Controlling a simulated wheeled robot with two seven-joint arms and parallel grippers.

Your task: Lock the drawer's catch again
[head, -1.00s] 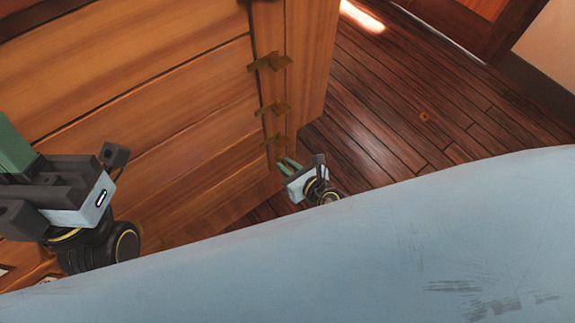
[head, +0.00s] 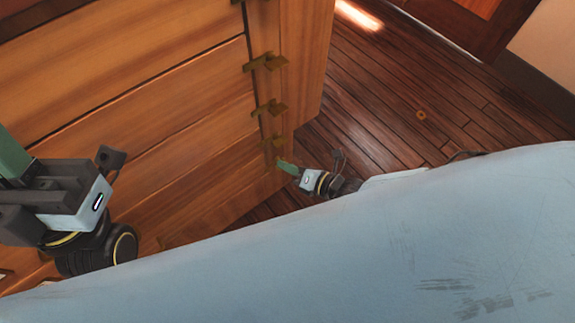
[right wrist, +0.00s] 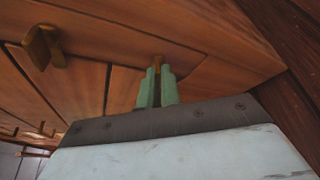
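A wooden drawer cabinet (head: 150,85) fills the left of the head view, with brass catches up its right-hand post. The upper (head: 265,62) and middle (head: 268,107) catches show clearly; the lowest catch (head: 273,142) is near my right gripper (head: 287,168). In the right wrist view, the green fingers of my right gripper (right wrist: 157,88) are close together, with a brass catch (right wrist: 157,62) between their tips; the fingers hide most of it. Another brass catch (right wrist: 43,46) stands apart to the left. My left gripper (head: 12,155) is at the left edge, its fingertips cut off.
A large pale blue surface (head: 400,230) covers the lower part of the head view. Dark plank floor (head: 390,110) lies open right of the cabinet. A wooden door (head: 465,25) is at the top right.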

